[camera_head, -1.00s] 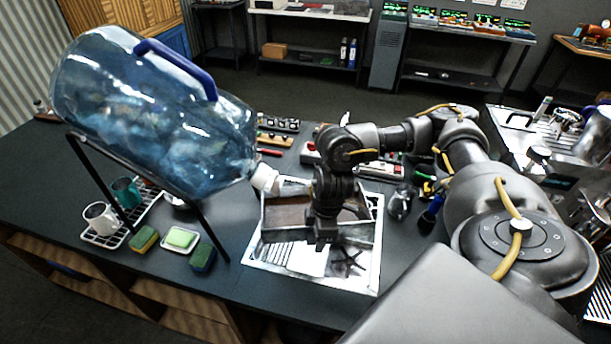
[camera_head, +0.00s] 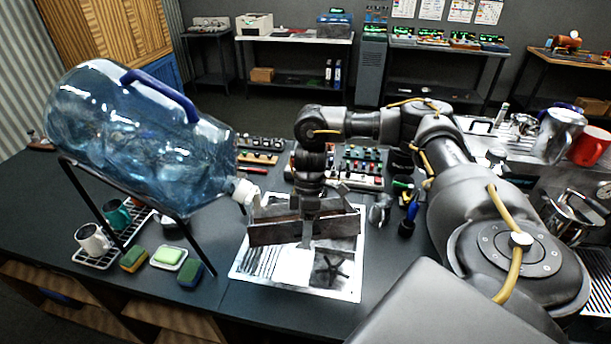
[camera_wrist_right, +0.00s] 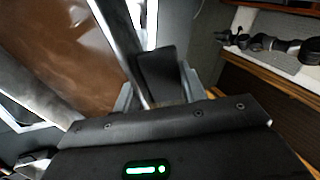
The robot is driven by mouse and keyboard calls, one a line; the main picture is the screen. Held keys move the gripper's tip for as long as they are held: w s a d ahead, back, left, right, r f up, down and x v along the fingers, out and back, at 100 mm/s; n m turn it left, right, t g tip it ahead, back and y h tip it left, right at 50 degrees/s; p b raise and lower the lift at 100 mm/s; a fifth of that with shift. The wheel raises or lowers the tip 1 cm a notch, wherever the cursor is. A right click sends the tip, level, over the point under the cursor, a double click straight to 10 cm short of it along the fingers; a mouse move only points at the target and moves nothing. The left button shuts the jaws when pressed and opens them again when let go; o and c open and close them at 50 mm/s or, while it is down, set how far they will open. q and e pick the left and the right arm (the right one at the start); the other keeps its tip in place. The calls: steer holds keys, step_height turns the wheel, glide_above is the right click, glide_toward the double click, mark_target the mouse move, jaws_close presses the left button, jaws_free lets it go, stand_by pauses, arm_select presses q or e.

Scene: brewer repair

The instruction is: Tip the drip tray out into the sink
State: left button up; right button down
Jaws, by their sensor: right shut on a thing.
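The drip tray (camera_head: 272,234) is a grey metal tray with brown inside, held above the sink (camera_head: 345,294) at the middle of the counter. My right gripper (camera_head: 308,222) is shut on the tray's edge from above. In the right wrist view, the dark gripper fingers (camera_wrist_right: 158,82) pinch the metal rim, and the tray's brown inside (camera_wrist_right: 60,45) lies to the upper left. Whether the brown is liquid or stain I cannot tell. The sink shows a ribbed area and a dark star-shaped drain below the tray. My left gripper is not in view.
A large blue water bottle (camera_head: 130,140) lies tilted on a black stand, its white neck (camera_head: 246,192) close to the tray's left end. Mugs (camera_head: 92,240), sponges (camera_head: 133,258) and a soap dish stand at left. Control boards (camera_head: 360,165) lie behind the tray.

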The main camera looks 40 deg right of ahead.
steer(key=shift+w+d+r+g+y, duration=0.25)
steer(key=shift+w+r+g+y, duration=0.15)
steer(key=shift+w+g, duration=0.25)
steer(key=shift+w, duration=0.3)
steer(key=shift+w+d+g+y, duration=0.1)
steer(key=shift+w+g+y, duration=0.1)
steer(key=shift+g+y, duration=0.15)
steer(key=shift+s+d+r, duration=0.15)
steer(key=shift+r, duration=0.15)
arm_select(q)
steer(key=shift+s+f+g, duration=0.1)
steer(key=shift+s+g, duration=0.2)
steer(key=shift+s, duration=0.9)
